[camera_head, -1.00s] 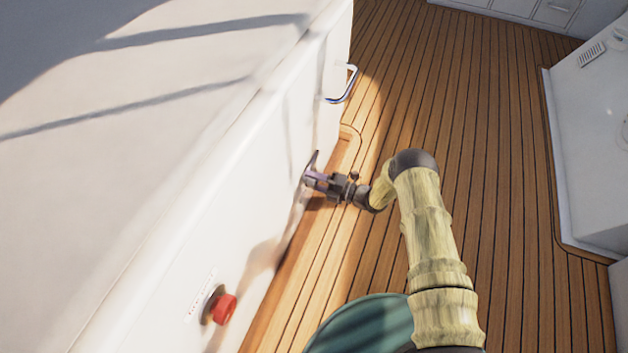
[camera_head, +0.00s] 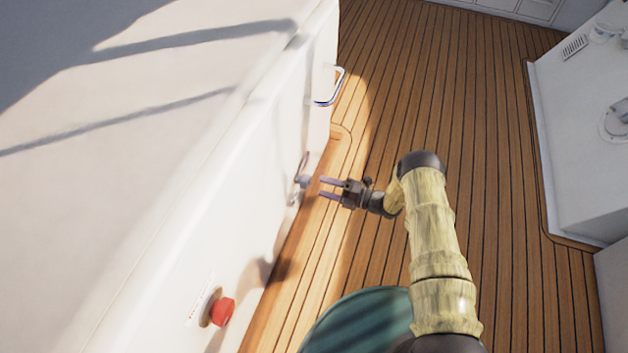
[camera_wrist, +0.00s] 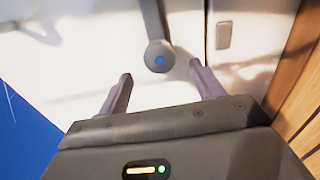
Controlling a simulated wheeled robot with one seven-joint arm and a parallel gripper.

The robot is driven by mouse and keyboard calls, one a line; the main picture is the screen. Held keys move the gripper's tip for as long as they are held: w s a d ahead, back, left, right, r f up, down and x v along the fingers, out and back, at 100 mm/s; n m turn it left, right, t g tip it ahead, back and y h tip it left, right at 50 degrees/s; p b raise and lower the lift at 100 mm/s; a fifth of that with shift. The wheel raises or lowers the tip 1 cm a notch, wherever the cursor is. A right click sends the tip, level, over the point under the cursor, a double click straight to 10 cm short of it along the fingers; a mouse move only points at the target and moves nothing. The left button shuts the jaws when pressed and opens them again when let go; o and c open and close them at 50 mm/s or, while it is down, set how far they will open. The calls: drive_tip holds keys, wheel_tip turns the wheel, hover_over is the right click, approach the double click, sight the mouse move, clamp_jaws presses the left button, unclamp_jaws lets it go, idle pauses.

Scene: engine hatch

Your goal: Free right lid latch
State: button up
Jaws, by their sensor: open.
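The latch (camera_head: 302,180) is a small grey fitting on the white side wall of the hatch box, left of my gripper in the head view. In the wrist view the latch (camera_wrist: 158,57) shows as a grey lever with a round end and a blue dot, running up out of the picture. My gripper (camera_head: 325,188) is open and empty, a short gap away from the wall. In the wrist view its two fingers (camera_wrist: 160,82) stand apart, with the latch's round end beyond and between them.
A chrome handle (camera_head: 330,88) sits farther along the wall. A red knob (camera_head: 222,312) is on the wall nearer to me. The planked wooden floor (camera_head: 450,110) is clear right of the wall. A white unit (camera_head: 580,150) stands at the right.

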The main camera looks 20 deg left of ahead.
drive_tip(key=s+d+p, duration=0.1)
drive_tip(key=d+p, duration=0.1)
drive_tip(key=d, duration=0.8)
drive_tip(key=shift+w, duration=0.1)
